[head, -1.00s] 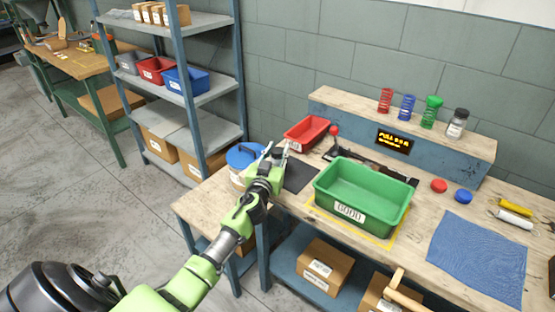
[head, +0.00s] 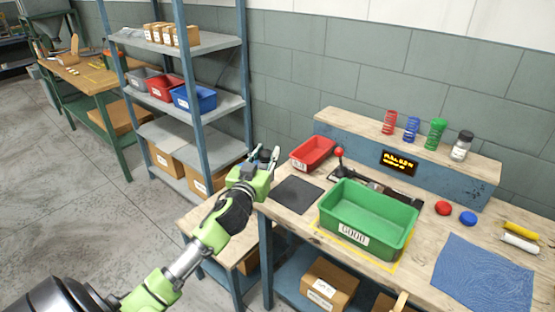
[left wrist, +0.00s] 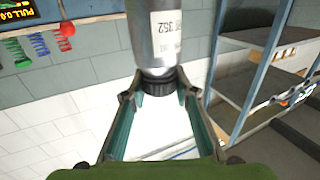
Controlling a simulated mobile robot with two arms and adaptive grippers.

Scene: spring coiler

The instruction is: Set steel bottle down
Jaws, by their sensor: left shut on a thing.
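My left gripper (head: 266,158) is above the left end of the bench, left of the dark mat (head: 297,194). In the left wrist view its fingers (left wrist: 160,88) are shut on the black cap of the steel bottle (left wrist: 158,35). The bottle is a grey metal cylinder with a white printed label. That view looks inverted, and the bottle hangs from the gripper by its cap. In the head view the bottle is hidden behind the gripper. My right gripper is not in view.
A red bin (head: 312,152), a red-knobbed lever (head: 339,153) and a green bin (head: 368,216) stand on the bench. A lower side table (head: 205,222) adjoins at left, before a blue-post shelf (head: 190,145). The dark mat is bare.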

